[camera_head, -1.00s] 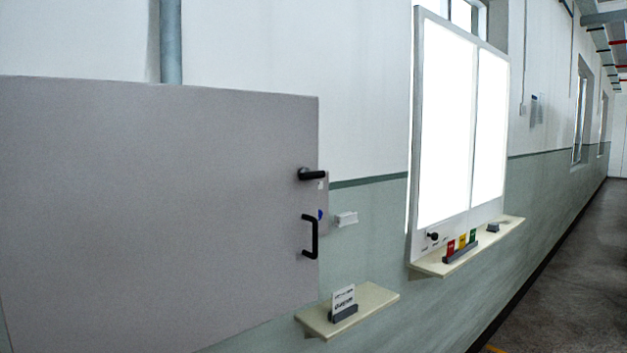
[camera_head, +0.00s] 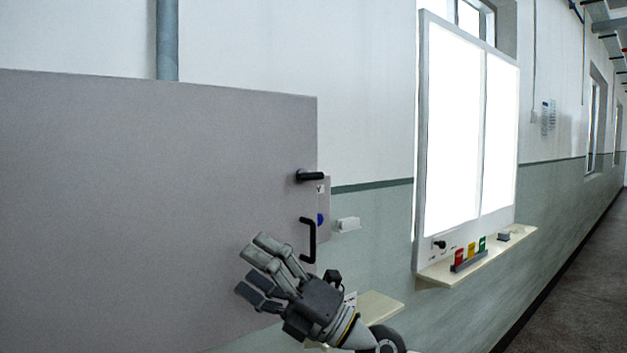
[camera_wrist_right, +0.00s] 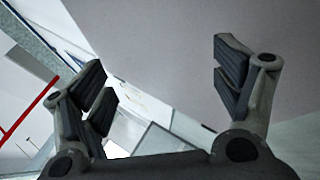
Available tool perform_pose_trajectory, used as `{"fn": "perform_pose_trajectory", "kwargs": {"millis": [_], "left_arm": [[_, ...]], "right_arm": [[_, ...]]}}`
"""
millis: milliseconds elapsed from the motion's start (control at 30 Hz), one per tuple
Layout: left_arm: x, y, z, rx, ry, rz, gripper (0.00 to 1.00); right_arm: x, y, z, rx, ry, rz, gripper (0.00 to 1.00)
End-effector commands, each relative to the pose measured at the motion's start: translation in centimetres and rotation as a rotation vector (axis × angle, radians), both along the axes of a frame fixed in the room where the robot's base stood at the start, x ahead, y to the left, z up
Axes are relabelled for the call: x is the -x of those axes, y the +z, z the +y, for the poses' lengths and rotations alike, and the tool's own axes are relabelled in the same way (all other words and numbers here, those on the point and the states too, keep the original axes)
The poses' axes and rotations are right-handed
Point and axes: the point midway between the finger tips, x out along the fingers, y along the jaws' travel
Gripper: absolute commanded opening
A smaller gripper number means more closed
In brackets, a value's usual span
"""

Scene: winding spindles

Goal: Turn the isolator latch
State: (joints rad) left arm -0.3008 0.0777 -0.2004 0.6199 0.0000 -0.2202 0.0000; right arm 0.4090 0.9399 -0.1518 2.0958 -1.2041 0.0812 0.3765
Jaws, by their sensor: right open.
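The black latch lever (camera_head: 310,176) sticks out sideways near the right edge of the large grey cabinet door (camera_head: 150,200). Below it is a black D-shaped pull handle (camera_head: 311,240) on the same door. My right gripper (camera_head: 262,268) is below and left of the handle, in front of the door, apart from the latch. Its fingers point up and left. In the right wrist view my right gripper (camera_wrist_right: 160,90) is open and empty, with the grey door surface beyond it. The latch does not show clearly there. My left gripper is out of view.
A small shelf (camera_head: 378,305) on the wall is partly hidden by my right arm. A longer shelf (camera_head: 430,278) further right holds red, yellow and green cards (camera_head: 471,252) below a bright white panel (camera_head: 452,130).

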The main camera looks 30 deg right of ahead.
Motion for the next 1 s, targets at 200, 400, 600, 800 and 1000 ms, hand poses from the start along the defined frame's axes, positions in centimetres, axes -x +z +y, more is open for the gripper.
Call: {"fn": "perform_pose_trajectory", "kwargs": {"millis": [200, 400, 600, 800, 1000], "left_arm": [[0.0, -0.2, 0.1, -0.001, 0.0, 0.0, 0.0], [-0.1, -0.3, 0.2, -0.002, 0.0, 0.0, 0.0], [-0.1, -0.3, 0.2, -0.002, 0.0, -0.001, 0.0], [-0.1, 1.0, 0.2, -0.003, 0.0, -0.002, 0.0], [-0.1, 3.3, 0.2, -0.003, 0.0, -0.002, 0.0]], "right_arm": [[2.0, 5.3, -1.4, 0.683, -0.172, -0.13, 0.85], [3.3, 9.7, -9.8, 1.074, -0.534, -0.067, 0.85], [5.3, 12.6, -15.3, 1.188, -0.757, 0.004, 0.85], [4.1, 13.2, -15.7, 1.195, -0.777, 0.014, 0.85], [0.6, 13.4, -15.3, 1.192, -0.773, 0.013, 0.85]]}}
